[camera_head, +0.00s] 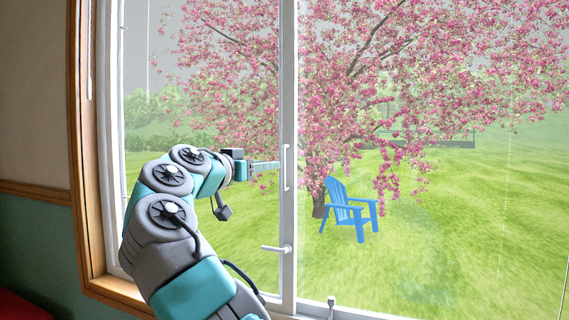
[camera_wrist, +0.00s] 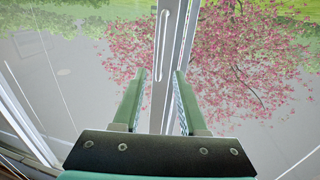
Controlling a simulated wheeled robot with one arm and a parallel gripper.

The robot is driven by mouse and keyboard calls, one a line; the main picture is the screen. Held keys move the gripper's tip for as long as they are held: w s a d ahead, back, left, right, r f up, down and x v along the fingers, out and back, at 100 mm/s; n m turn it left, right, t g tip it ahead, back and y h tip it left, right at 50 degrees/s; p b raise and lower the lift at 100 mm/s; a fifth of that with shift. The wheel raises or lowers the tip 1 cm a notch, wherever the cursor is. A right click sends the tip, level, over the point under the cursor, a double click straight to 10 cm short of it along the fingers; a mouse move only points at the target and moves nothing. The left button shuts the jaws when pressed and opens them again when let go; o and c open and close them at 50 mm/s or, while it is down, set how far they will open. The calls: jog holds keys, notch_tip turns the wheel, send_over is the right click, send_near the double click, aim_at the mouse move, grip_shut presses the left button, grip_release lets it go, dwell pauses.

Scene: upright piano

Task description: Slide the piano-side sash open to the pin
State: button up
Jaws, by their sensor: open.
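The window sash has a white upright stile (camera_head: 288,90) in the middle of the head view, with a long slot-shaped pull (camera_head: 286,168) and a white lever handle (camera_head: 275,249) lower down. My gripper (camera_head: 270,166) is level with the pull and just left of it. In the wrist view my gripper (camera_wrist: 161,74) is open, one finger on each side of the stile, with the pull (camera_wrist: 164,45) showing beyond the tips. I cannot tell whether the fingers touch it. A small upright peg (camera_head: 331,303), possibly the pin, stands on the bottom frame right of the stile.
A wooden window casing (camera_head: 84,150) and a green lower wall (camera_head: 38,245) lie to the left. A red surface (camera_head: 20,306) shows at the bottom left corner. Beyond the glass are a blue chair (camera_head: 347,209) and a blossoming tree (camera_head: 370,70). No piano shows.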

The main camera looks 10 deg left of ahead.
aim_at(283, 163)
jog(key=p+x, duration=0.1)
jog(key=x, duration=0.6)
grip_shut()
dwell(1.3)
